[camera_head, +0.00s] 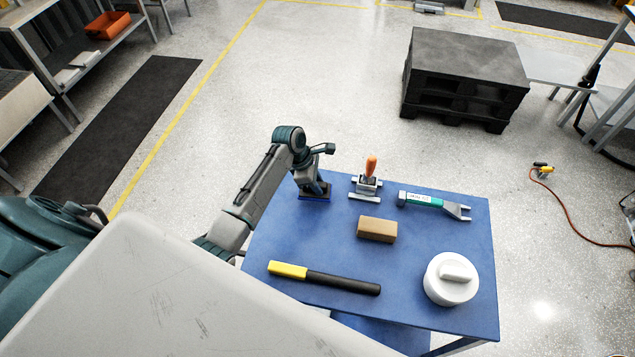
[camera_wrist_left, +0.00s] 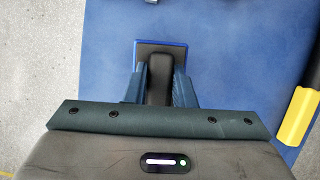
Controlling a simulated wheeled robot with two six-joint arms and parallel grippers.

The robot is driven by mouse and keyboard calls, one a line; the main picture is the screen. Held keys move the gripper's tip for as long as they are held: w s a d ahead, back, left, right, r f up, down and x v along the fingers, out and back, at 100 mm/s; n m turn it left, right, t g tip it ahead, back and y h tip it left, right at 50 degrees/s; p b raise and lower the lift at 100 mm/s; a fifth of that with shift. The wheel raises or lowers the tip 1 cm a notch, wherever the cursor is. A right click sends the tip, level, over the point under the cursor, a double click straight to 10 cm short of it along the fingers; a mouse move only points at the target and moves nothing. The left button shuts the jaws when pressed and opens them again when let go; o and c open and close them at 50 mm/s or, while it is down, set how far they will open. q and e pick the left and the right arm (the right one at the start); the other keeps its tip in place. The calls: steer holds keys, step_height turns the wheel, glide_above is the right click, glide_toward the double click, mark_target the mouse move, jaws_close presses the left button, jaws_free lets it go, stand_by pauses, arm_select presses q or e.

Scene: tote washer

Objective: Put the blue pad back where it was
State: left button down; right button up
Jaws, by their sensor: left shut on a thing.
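The blue pad (camera_head: 315,199) is a flat dark plate with a blue edge and a black upright grip, at the far left corner of the blue table (camera_head: 330,235). My left gripper (camera_head: 318,188) points down and is shut on the pad's black grip. In the left wrist view the pad (camera_wrist_left: 146,46) lies flat between and beyond the fingers (camera_wrist_left: 160,88), over the blue top. I cannot tell whether its underside touches the table. My right gripper is not in view.
A brown block (camera_head: 377,230), a yellow-black baton (camera_head: 325,279) and a white lidded pot (camera_head: 450,281) lie nearer. Bare table separates them.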

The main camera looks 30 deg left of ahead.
arm_select(q)
steer(key=shift+f, duration=0.6)
steer(key=shift+f, duration=0.1)
steer(key=shift+f, duration=0.55)
steer(key=shift+f, duration=0.15)
stand_by(0.4)
jaws_free()
stand_by(0.5)
stand_by(0.3)
steer(key=shift+v, duration=4.5)
